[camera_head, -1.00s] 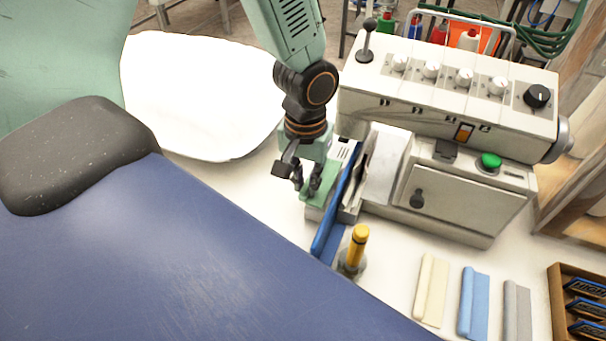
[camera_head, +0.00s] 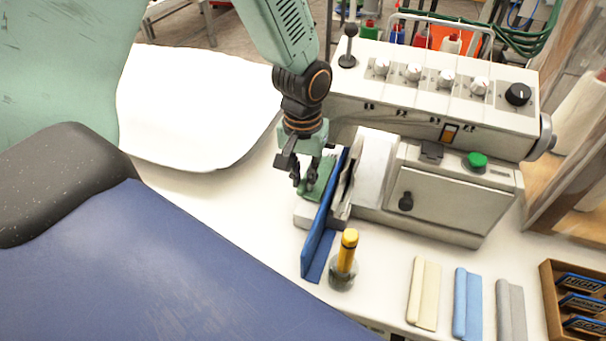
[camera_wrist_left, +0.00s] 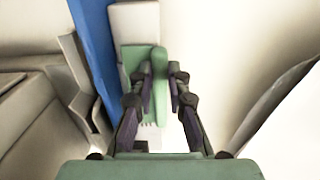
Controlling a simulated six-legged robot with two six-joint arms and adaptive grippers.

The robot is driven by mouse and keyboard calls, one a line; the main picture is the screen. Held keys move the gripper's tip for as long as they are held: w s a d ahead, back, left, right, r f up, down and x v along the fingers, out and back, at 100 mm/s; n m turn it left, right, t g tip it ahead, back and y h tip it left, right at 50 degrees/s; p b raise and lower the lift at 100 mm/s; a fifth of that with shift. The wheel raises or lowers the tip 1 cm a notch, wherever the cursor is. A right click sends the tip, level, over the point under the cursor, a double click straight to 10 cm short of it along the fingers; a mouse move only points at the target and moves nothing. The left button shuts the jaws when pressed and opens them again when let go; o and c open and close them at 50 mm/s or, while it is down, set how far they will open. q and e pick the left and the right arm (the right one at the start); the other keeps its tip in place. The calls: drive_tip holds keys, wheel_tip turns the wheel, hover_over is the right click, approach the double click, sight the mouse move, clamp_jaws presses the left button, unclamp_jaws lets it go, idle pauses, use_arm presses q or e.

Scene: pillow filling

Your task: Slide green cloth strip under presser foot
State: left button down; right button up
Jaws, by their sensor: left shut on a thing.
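The green cloth strip (camera_head: 319,182) is at the left end of the sewing machine (camera_head: 430,110), beside a blue upright guide (camera_head: 322,220). My left gripper (camera_head: 304,183) points down and is shut on the strip. In the left wrist view the strip (camera_wrist_left: 158,75) stands between the fingers of my left gripper (camera_wrist_left: 161,82) and lies along the blue guide (camera_wrist_left: 95,40). The presser foot cannot be made out; the arm and the machine's parts cover that area. My right gripper is not in view.
A yellow-topped bottle (camera_head: 346,255) stands close to the guide's front end. Cream (camera_head: 424,292), blue (camera_head: 467,302) and grey (camera_head: 511,310) strips lie at the front right, near a wooden tray (camera_head: 549,290). A white pillow-like piece (camera_head: 190,105) lies at the left.

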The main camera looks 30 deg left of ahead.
use_arm(q)
drive_tip(key=c, duration=1.2)
unclamp_jaws()
drive_tip(key=shift+a, duration=0.1)
drive_tip(key=shift+w+r, duration=0.1)
drive_tip(key=shift+r, duration=0.45)
wheel_tip(320, 180, up, 11)
